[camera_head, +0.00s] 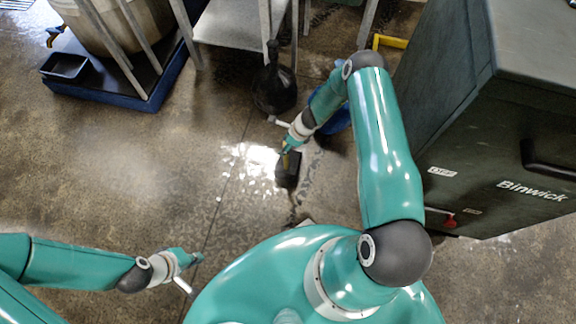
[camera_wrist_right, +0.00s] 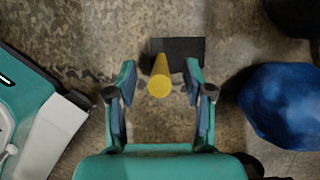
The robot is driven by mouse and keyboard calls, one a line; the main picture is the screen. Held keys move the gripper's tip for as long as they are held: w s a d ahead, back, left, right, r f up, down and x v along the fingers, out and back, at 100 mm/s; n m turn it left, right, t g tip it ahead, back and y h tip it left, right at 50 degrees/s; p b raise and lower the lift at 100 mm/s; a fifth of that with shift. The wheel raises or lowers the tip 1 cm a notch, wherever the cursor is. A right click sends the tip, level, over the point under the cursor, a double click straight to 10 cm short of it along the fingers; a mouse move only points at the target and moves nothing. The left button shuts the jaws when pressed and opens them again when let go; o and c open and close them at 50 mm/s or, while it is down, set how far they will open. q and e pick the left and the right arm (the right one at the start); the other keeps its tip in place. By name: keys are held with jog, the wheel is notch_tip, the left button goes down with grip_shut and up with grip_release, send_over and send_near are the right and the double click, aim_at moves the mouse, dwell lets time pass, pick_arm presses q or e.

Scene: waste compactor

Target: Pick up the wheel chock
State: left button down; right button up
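The wheel chock (camera_head: 289,168) is a dark block on the concrete floor, beside a bright light patch. In the right wrist view the dark chock (camera_wrist_right: 188,48) has a yellow round bar (camera_wrist_right: 160,80) pointing toward the camera. My right gripper (camera_wrist_right: 160,84) is open, with one finger on each side of the yellow bar and a visible gap to the left one. In the head view my right gripper (camera_head: 286,150) is just above the chock. My left gripper (camera_head: 196,262) is at lower left, away from the chock; its fingers are too small to judge.
A dark green Binwick machine (camera_head: 480,130) stands at right. A black rounded container (camera_head: 274,88) stands beyond the chock. A blue object (camera_wrist_right: 285,105) lies right of my right gripper. A metal table (camera_head: 230,25) and a blue pallet (camera_head: 165,82) are behind. The floor at left is clear.

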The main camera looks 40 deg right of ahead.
grip_shut()
jog(key=shift+w+r, duration=0.1)
jog(key=shift+r, duration=0.05)
dwell(0.4)
